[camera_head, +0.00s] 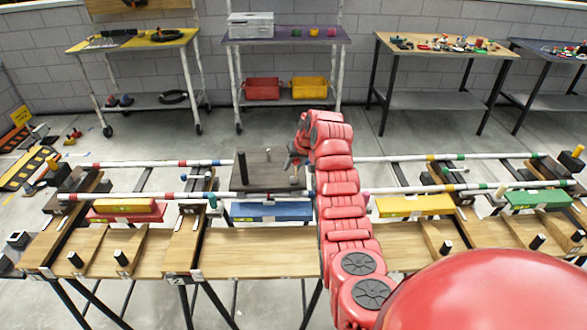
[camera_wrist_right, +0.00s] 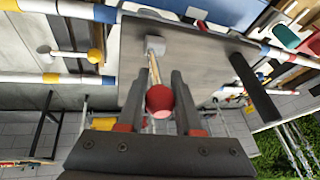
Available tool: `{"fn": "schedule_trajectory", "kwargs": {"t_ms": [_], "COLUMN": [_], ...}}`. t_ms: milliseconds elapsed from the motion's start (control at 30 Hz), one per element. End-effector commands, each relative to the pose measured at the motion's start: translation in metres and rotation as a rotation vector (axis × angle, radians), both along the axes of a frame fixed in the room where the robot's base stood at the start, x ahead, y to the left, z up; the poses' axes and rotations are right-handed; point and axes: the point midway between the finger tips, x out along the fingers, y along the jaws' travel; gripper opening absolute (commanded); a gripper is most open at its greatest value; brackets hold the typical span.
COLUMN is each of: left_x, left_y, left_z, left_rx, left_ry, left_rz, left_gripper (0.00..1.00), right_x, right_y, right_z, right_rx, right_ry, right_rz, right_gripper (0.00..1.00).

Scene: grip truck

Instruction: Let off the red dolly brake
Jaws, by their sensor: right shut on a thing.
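The dolly is a dark grey plate (camera_head: 262,168) on two striped rails in the middle of the head view; it fills much of the right wrist view (camera_wrist_right: 205,70). A black post (camera_head: 242,167) stands on it. The brake lever (camera_wrist_right: 154,66) is a thin pale rod from a grey block on the plate, with a red ball knob (camera_wrist_right: 159,101) at its end. My right gripper (camera_wrist_right: 160,85) is shut on the red knob, one finger on each side. In the head view, my right gripper (camera_head: 293,162) is at the dolly's right edge, and the knob is hidden. My left gripper is not in view.
Striped rails (camera_head: 450,157) run left and right across a wooden bench (camera_head: 262,250). Yellow (camera_head: 415,205), blue (camera_head: 270,211) and green (camera_head: 537,198) blocks lie by the near rail. Side tables (camera_head: 285,36) stand behind, across open floor.

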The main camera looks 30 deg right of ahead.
Motion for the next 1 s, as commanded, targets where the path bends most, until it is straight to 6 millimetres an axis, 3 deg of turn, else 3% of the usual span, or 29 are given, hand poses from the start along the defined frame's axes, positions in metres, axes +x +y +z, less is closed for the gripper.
{"fn": "schedule_trajectory", "kwargs": {"t_ms": [867,900,1000], "left_x": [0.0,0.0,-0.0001], "left_y": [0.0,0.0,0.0], "left_z": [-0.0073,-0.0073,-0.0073], "left_rx": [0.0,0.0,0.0], "left_ry": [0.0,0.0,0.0], "left_rz": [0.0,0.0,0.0], "left_gripper": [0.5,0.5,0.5], "right_x": [0.0013,0.0014,0.0014], "right_y": [-0.0013,-0.0013,-0.0013], "right_z": [-0.0009,-0.0009,-0.001], "right_rx": [0.034,0.034,0.034], "right_ry": [0.057,0.057,0.057], "right_rz": [-0.001,-0.001,-0.001], "right_gripper": [0.0,0.37,0.55]}}
